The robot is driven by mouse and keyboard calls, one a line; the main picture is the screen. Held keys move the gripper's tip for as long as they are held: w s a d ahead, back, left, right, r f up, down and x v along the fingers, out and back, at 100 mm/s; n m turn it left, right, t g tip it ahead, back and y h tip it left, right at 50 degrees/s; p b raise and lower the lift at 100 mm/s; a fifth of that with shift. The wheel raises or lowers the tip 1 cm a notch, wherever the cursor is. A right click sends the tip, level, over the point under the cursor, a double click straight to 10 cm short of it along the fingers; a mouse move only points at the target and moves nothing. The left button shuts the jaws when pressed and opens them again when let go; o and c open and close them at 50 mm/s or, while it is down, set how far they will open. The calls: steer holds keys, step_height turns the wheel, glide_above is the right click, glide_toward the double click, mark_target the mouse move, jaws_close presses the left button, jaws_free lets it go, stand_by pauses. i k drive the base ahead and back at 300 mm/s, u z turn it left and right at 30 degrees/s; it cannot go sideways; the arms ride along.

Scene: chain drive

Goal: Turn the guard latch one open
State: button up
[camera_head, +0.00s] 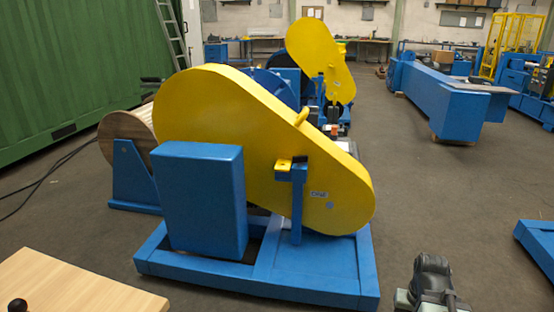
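The large yellow guard (240,120) marked ONE stands shut over the near blue machine. In front of its face, a blue post (297,212) carries a small yellow latch piece (284,165) with a dark part beside it. I take this to be guard latch one; its exact turn is too small to tell. A yellow handle (302,115) sits on the guard's upper edge. A dark grey jointed part at the bottom right looks like my arm; no gripper fingers show. The latch stands well apart from it.
The machine's blue base frame (300,282) juts toward me, with a blue box (200,200) at its left. A wooden tabletop (70,285) fills the lower left. A second yellow guard (320,58) stands behind. Open grey floor (450,210) lies to the right.

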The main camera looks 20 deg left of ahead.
mark_target(300, 160)
steer(key=u, duration=1.65)
steer(key=i, duration=0.85)
steer(key=u, duration=0.05)
